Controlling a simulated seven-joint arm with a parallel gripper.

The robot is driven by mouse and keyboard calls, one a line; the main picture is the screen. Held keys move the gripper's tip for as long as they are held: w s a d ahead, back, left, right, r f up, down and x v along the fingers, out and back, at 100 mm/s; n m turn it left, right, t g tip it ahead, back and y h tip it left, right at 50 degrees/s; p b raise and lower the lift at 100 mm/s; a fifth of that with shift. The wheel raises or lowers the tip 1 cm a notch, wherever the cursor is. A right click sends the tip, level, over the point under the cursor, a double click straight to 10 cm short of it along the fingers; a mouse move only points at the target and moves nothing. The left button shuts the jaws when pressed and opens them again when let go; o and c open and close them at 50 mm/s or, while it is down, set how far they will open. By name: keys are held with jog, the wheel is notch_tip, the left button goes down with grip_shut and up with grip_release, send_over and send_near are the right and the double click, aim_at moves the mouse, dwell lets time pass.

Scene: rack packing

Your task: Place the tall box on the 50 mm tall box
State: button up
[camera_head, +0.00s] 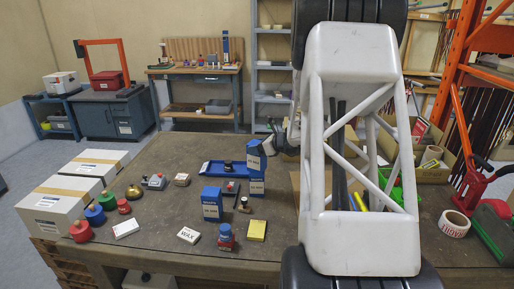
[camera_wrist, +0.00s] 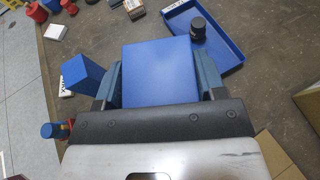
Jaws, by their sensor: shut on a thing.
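My gripper (camera_head: 279,141) is shut on a blue box with a white label (camera_head: 255,154), which appears to be the tall box. In the wrist view its blue top (camera_wrist: 158,72) fills the space between my fingers (camera_wrist: 160,88). I cannot tell whether the two touch. A further blue box (camera_head: 212,205) stands upright to the left; it also shows in the wrist view (camera_wrist: 84,78).
A blue tray (camera_head: 207,170) with a black round item lies behind the boxes. Near the front are a blue-and-red jar (camera_head: 226,238), a yellow box (camera_head: 256,230) and a white box (camera_head: 188,235). A small stamp-like item (camera_head: 244,204) stands close by. Cartons are at right.

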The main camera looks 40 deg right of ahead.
jog(key=shift+f, duration=0.1)
jog(key=o, duration=1.1)
jog(key=shift+v, duration=0.85)
jog(key=v, duration=1)
jog(key=shift+d, duration=0.1)
